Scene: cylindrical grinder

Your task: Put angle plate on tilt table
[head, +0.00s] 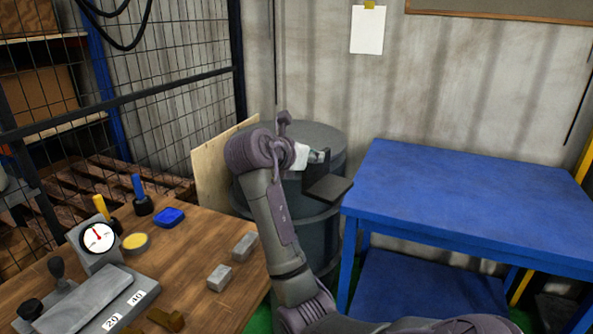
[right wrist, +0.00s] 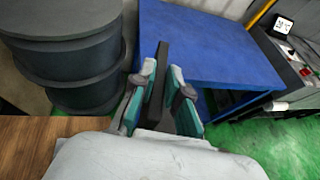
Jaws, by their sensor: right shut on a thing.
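The angle plate is a dark, L-shaped piece (head: 328,188), held in my right gripper (head: 316,157) in the head view, in front of the drum and left of the blue table. In the right wrist view the plate (right wrist: 160,72) stands edge-on between the two teal fingers of the gripper (right wrist: 164,98), which are shut on it. What looks like the tilt table (head: 88,303), a grey block with a scale marked 20 and 40, sits on the wooden bench at the lower left, well away from the plate. My left gripper is not in view.
The wooden bench (head: 195,262) also holds a dial gauge (head: 97,238), two grey blocks (head: 219,278), a blue box (head: 169,217) and a yellow-topped tin (head: 135,242). A dark drum (head: 333,236) stands behind my arm. The blue table (head: 465,205) at right has a clear top.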

